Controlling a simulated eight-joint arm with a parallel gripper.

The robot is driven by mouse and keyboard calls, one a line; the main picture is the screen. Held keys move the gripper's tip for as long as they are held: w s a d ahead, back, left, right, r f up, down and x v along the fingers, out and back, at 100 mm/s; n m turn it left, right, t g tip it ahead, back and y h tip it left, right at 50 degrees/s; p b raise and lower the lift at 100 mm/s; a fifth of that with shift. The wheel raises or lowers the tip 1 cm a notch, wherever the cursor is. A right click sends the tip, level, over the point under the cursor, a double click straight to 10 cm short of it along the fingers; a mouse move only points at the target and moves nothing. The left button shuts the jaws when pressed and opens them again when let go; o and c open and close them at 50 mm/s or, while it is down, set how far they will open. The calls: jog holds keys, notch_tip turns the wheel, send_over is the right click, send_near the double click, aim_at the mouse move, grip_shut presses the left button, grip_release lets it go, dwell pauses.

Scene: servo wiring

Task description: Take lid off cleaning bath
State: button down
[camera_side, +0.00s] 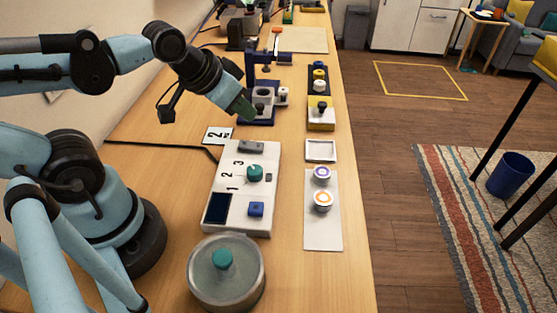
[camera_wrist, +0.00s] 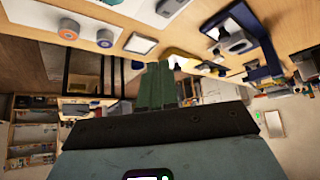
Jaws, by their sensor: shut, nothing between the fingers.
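The cleaning bath (camera_side: 226,285) is a round grey metal vessel at the front of the bench in the side view. Its lid (camera_side: 232,272) has a teal knob (camera_side: 222,259) and sits on top of it. My gripper (camera_side: 247,116) is well behind and above the bath, close to the dark blue stand. Its green fingers are together and hold nothing. They also show in the wrist view (camera_wrist: 158,72). The bath is not in the wrist view.
A white control box (camera_side: 235,215) with a teal dial stands behind the bath. A white mat (camera_side: 322,235) with two small round pots lies to its right. The dark blue stand (camera_side: 262,88) and a yellow block (camera_side: 320,120) are farther back. The bench's right edge is near the mat.

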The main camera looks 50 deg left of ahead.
jog(key=c, duration=1.8)
grip_release()
jog(key=o, duration=1)
jog(key=shift+o, duration=0.2)
jog(key=shift+d, duration=0.1)
jog(key=n+g+h, duration=0.2)
jog(key=n+g, duration=0.7)
send_near(222, 256)
jog(key=f, duration=0.3)
jog(key=shift+w+d+f, duration=0.15)
jog(key=shift+d+f, duration=0.1)
jog(key=shift+f, duration=0.15)
jog(key=shift+s+x, duration=0.2)
jog(key=shift+x, duration=1.1)
jog(key=shift+s+x, duration=0.2)
jog(key=shift+x, duration=1.1)
